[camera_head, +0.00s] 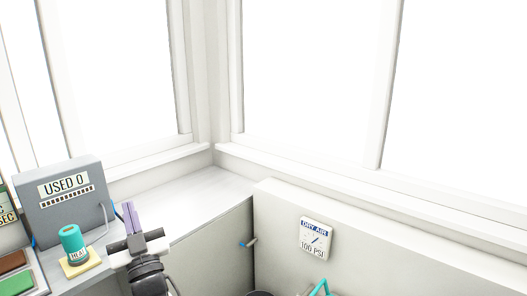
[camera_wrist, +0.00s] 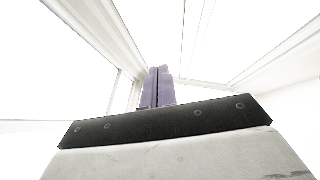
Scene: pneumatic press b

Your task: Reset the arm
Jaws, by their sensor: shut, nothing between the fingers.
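My gripper (camera_head: 130,210) shows in the head view at the lower left, its purple fingers pointing up in front of the white counter. In the wrist view my gripper's fingers (camera_wrist: 160,72) are together, with nothing between them. They point toward the bright windows, clear of any object. My dark arm below the gripper runs off the lower edge of the head view.
A grey box (camera_head: 62,200) labelled "USED 0" stands left on the counter (camera_head: 185,195). A teal cylinder (camera_head: 72,240) on a yellow base (camera_head: 82,262) is near my gripper. A "DRY AIR" gauge (camera_head: 315,238) is on the right wall panel. Windows fill the back.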

